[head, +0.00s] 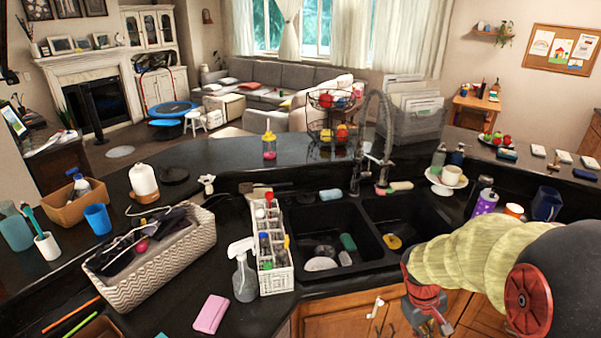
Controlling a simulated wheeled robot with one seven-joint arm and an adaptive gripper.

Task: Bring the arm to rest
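My arm comes in from the lower right, in a yellow ribbed sleeve with a red joint.
The black double sink (357,222) holds several sponges and dishes. A white bottle caddy (277,281), a spray bottle (244,272), a woven basket (160,262) and a pink item (211,314) stand left of it. A blue cup (546,204) and purple can (485,203) stand behind my arm.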

